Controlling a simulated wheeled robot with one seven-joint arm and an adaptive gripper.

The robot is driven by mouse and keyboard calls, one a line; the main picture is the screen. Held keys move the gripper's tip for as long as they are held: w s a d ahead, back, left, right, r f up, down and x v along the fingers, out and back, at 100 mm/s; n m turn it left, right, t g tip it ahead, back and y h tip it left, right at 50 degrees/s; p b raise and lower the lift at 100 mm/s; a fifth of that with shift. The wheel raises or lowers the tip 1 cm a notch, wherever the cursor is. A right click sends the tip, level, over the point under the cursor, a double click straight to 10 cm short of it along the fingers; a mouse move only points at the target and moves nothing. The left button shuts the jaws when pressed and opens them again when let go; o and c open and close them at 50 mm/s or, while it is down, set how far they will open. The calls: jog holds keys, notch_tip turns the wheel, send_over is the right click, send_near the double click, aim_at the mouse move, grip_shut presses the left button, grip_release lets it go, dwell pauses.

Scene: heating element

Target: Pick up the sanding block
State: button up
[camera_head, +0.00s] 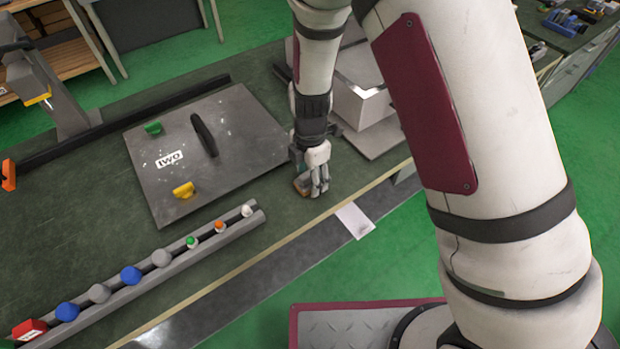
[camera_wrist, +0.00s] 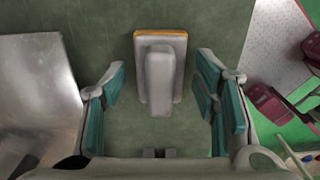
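The sanding block (camera_wrist: 160,75) has a grey body with a raised grip and an orange-brown edge at its far end. In the wrist view it lies on the dark green table (camera_wrist: 115,30), between and ahead of my two fingers. My gripper (camera_wrist: 160,95) is open, with green pads on each side and clear gaps to the block. In the head view my gripper (camera_head: 316,190) points down at the table near its front edge. The block (camera_head: 301,186) shows there only as a small orange-brown patch, mostly hidden by the fingers.
A grey metal plate (camera_head: 245,125) with a handle and green and yellow clamps lies left of my gripper. A rail (camera_head: 180,262) holds several coloured knobs. A metal box (camera_head: 360,100) stands behind on the right. A white paper (camera_head: 354,220) lies at the table's front edge.

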jog(key=c, duration=0.9)
jog(key=shift+r, duration=0.15)
jog(key=shift+w+r, duration=0.1)
jog(key=shift+r, duration=0.5)
jog(key=shift+r+b, duration=0.35)
jog(key=shift+r, duration=0.6)
jog(key=shift+s+d+r+p, duration=0.25)
jog(key=shift+s+d, duration=0.65)
jog(key=shift+s, duration=1.65)
jog(key=shift+s+d+r+p, duration=0.25)
jog(key=shift+s+d, duration=0.6)
jog(key=shift+s, duration=1.7)
jog(key=shift+s+d+r+p, duration=0.25)
jog(key=shift+s+d, duration=0.65)
jog(key=shift+s, duration=1.65)
